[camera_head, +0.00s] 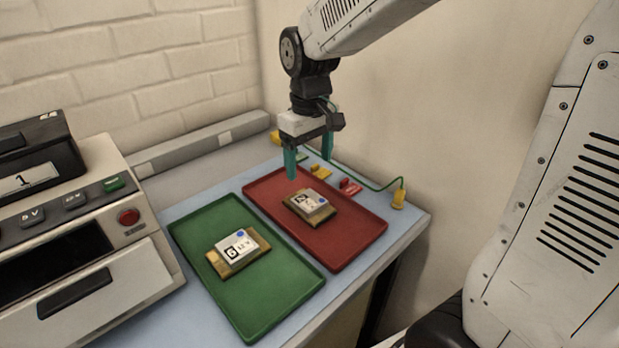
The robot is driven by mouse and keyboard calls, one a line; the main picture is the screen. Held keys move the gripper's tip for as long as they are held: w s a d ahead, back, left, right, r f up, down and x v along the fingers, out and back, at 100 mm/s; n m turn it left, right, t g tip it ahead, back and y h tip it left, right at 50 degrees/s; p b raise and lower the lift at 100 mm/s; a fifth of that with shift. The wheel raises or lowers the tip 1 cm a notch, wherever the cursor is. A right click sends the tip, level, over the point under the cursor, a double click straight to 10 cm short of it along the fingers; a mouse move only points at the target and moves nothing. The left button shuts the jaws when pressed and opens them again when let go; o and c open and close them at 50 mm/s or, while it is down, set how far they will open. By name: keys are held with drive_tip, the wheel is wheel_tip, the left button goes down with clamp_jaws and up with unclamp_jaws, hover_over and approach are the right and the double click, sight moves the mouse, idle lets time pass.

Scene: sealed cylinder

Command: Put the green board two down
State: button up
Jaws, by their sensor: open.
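My gripper (309,168) is open, with its two teal fingers pointing down over the far end of the red tray (345,250). Nothing is between the fingers. A brownish-gold board (322,215) with a white label and a blue dot lies in the red tray, nearer the camera than the fingers. Its label's digit is too small to read surely. A similar board (246,262) lies in the green tray (262,318). Neither board looks green.
An instrument (85,215) with buttons, a red knob and a drawer-like front stands at left. Small yellow (320,171) and red (350,186) parts lie behind the red tray. A green wire runs to a yellow plug (398,198) near the table's right corner.

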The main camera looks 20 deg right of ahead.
drive_tip(key=s+d+r+m, duration=0.1)
drive_tip(key=s+r, duration=0.1)
drive_tip(key=s, duration=0.9)
drive_tip(key=s+d+r+m+t, duration=0.1)
drive_tip(key=s+d+r+m, duration=0.1)
drive_tip(key=s, duration=0.9)
drive_tip(key=shift+r+m, duration=0.3)
drive_tip(key=shift+r, duration=0.05)
